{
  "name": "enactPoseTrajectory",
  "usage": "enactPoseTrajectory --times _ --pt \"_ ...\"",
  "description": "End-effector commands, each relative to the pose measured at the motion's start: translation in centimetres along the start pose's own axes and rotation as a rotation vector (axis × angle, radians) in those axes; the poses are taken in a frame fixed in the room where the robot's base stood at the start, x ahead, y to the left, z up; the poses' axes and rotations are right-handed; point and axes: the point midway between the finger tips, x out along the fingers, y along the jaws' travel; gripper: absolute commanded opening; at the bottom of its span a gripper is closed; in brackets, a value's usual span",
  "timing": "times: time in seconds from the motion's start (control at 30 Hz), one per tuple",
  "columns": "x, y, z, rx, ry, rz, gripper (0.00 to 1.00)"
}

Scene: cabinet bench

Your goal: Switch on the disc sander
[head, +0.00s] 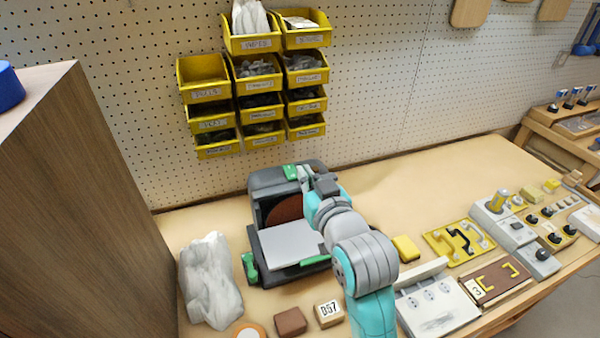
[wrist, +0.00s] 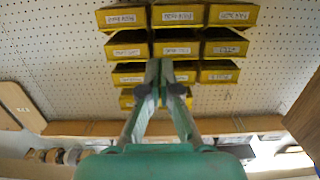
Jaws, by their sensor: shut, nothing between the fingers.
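The disc sander (head: 266,181) stands on the bench against the pegboard, with a dark housing, a brown-red disc, a grey work table (head: 288,243) and green parts. A green piece (head: 290,172) shows at the top of its housing. My gripper (head: 304,173) is at the top of the sander, just right of that green piece; whether it touches is unclear. In the wrist view my gripper (wrist: 159,70) is shut and empty, its fingertips together. My arm hides the right side of the sander. The sander is not clear in the wrist view, and I cannot make out its switch.
Yellow bins (head: 257,84) hang on the pegboard behind the sander. A tall wooden cabinet (head: 75,215) stands at left, with a crumpled pale bag (head: 210,281) beside it. Blocks and a number tile (head: 329,313) lie in front. Fixtures (head: 458,243) fill the bench's right; the back right is bare.

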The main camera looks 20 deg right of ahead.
Motion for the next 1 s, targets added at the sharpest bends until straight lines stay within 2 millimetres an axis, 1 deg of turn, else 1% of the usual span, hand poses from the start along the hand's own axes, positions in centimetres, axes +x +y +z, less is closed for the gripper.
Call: enactPoseTrajectory --times 0.5,0.6,0.7,0.8,1.0 --pt "9.2 0.0 -0.1 0.000 0.000 0.000 0.00" --pt "9.4 0.0 1.8 0.000 -0.004 0.000 0.00" --pt "9.6 0.0 2.8 0.000 -0.002 0.000 0.00" --pt "9.8 0.0 3.5 0.000 -0.002 0.000 0.00" --pt "9.9 0.0 3.9 0.000 0.001 0.000 0.00"
